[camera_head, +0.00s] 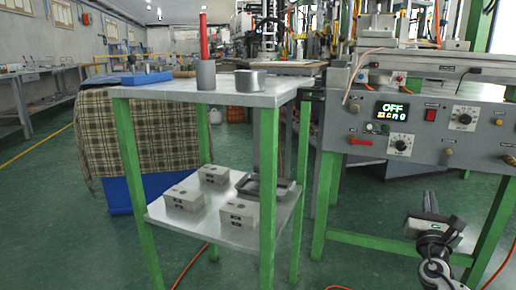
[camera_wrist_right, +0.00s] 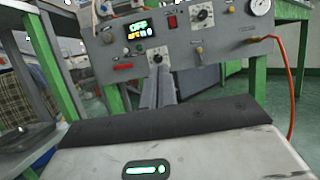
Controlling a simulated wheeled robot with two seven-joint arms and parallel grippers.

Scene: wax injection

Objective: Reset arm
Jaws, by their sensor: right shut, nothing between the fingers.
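My right gripper (camera_head: 430,199) is low at the right in the head view, in front of the grey control panel (camera_head: 424,124) and below it. Its fingers are together with nothing between them. In the right wrist view the shut fingers of this gripper (camera_wrist_right: 168,84) point toward the panel (camera_wrist_right: 225,40), apart from it. My left gripper is in neither view.
A green-legged table (camera_head: 150,90) stands at the centre left. Its top bears a grey cylinder (camera_head: 206,75) and a shorter metal cylinder (camera_head: 250,81). Its lower shelf (camera_head: 215,238) bears several metal blocks. An orange hose (camera_wrist_right: 288,75) hangs at the right. Open green floor lies between the table and my right arm.

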